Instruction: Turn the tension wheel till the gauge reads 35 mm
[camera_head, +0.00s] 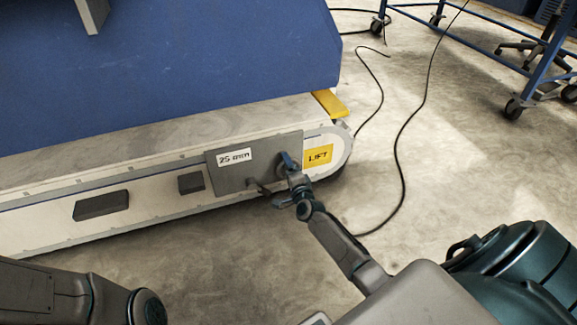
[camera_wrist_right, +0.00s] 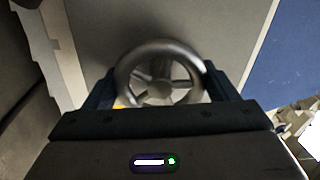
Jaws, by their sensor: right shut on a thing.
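The gauge label (camera_head: 235,157) on a grey plate (camera_head: 230,178) reads 25 mm in the head view. The tension wheel (camera_wrist_right: 158,90) is a grey metal ring with spokes, seen in the right wrist view. My right gripper (camera_head: 282,182) is at the right part of the plate, its fingers apart on either side of the wheel. In the right wrist view the gripper (camera_wrist_right: 160,90) is shut on the wheel's rim from both sides. In the head view the gripper hides most of the wheel. Of my left arm only links show at lower left; its gripper is out of view.
A yellow LIFT label (camera_head: 318,156) is right of the plate on the long pale conveyor frame (camera_head: 150,203). A blue housing (camera_head: 200,70) stands behind it. A black cable (camera_head: 402,150) crosses the floor. A blue wheeled cart (camera_head: 525,75) stands at upper right.

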